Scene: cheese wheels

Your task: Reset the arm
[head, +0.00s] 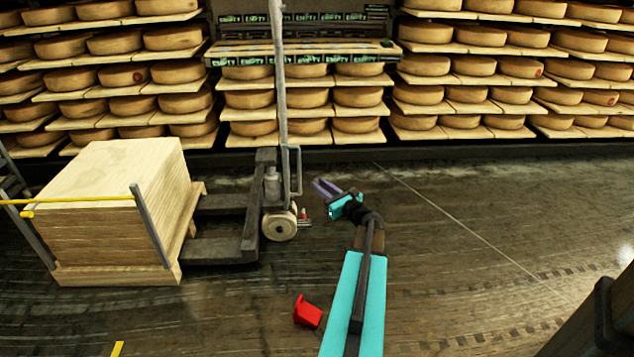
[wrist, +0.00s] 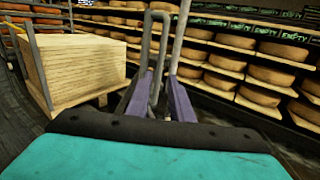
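My arm (head: 353,310), teal and dark, reaches forward from the bottom of the head view, low over the dark floor. My gripper (head: 325,188) is at its far end, just right of the pallet jack. Its two purple fingers are spread apart with nothing between them. In the wrist view the gripper (wrist: 158,88) shows the same spread fingers, with the jack's grey handle behind them. I cannot tell the exact distance from the fingers to the jack.
A pallet jack (head: 250,235) with an upright pole stands left of my gripper, beside a wooden crate (head: 112,195). A red object (head: 307,312) lies on the floor left of my arm. Cheese-laden shelves (head: 305,113) line the back. The floor (head: 480,230) right is mostly clear.

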